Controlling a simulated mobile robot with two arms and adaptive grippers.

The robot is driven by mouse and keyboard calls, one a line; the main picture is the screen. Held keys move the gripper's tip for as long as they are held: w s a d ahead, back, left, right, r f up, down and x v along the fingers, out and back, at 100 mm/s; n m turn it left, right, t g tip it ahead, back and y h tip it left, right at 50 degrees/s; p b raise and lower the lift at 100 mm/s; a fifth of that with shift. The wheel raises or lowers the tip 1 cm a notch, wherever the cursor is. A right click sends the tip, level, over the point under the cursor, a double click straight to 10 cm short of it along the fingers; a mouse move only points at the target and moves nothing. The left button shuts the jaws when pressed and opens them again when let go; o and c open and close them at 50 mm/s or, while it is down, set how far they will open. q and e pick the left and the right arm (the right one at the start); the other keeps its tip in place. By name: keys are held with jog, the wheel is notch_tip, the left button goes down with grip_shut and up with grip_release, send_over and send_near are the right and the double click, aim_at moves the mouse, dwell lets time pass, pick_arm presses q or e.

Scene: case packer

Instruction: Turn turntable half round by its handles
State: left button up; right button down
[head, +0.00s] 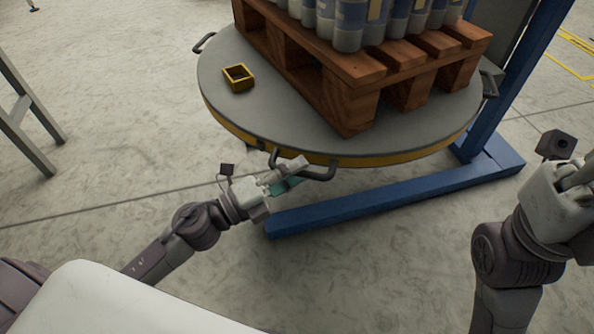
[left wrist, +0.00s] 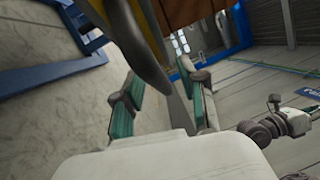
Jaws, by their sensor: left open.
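The turntable (head: 290,115) is a grey round disc with a yellow rim. A dark handle (head: 318,174) sticks out from its near edge. Another handle (head: 203,43) is at the far left edge and one more handle (head: 490,84) is at the right edge. My left gripper (head: 291,177) is open at the left end of the near handle. In the left wrist view, a dark curved bar (left wrist: 143,55), seemingly this handle, reaches between the teal-padded fingers (left wrist: 163,108); contact cannot be told. My right gripper (head: 580,180) is at the right picture edge, partly cut off, away from the turntable.
A wooden pallet (head: 345,95) carrying several grey-blue cans (head: 350,25) stands on the turntable. A small yellow open frame (head: 238,78) lies beside it. A blue metal stand (head: 400,190) has its foot under the right side. Grey legs (head: 25,125) stand at left.

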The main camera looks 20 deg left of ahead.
pick_arm(q)
jog(key=shift+w+d, duration=0.15)
grip_shut()
jog(key=shift+d, duration=0.15)
dwell(0.4)
